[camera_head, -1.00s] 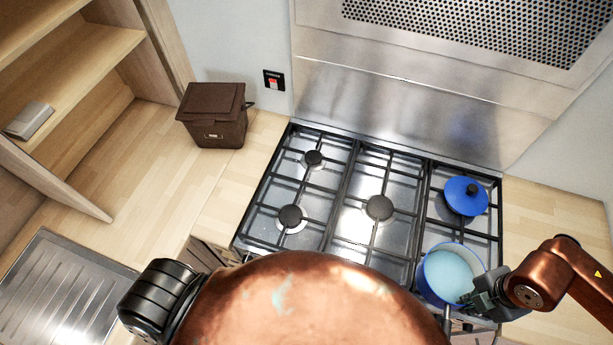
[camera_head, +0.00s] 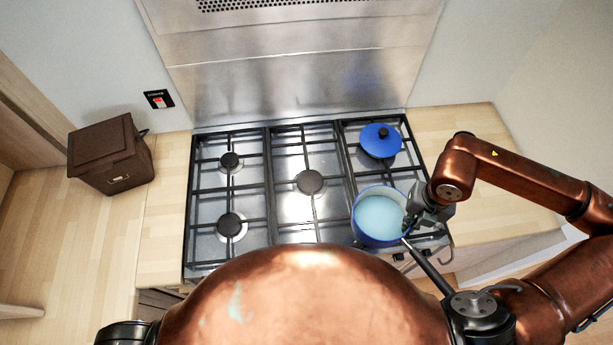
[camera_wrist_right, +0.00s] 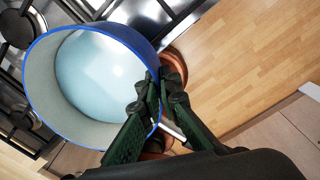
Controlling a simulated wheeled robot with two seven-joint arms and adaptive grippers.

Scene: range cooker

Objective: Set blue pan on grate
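The blue pan (camera_head: 366,232) has a pale inside and is over the front right part of the black grate (camera_head: 268,172), near its front edge. I cannot tell whether its base touches the bars. My right gripper (camera_head: 410,217) is at the pan's right side. In the right wrist view, the pan (camera_wrist_right: 45,125) is upright, and the gripper's green-padded fingers (camera_wrist_right: 150,98) close on its wall at the rim, one inside and one outside. My left gripper is out of view.
A blue lid with a black knob (camera_head: 380,140) lies on the back right of the grate. A brown box (camera_head: 112,155) stands on the left counter. The steel splashback (camera_head: 290,90) rises behind. The left and middle burners are clear, and so is the right counter (camera_head: 450,125).

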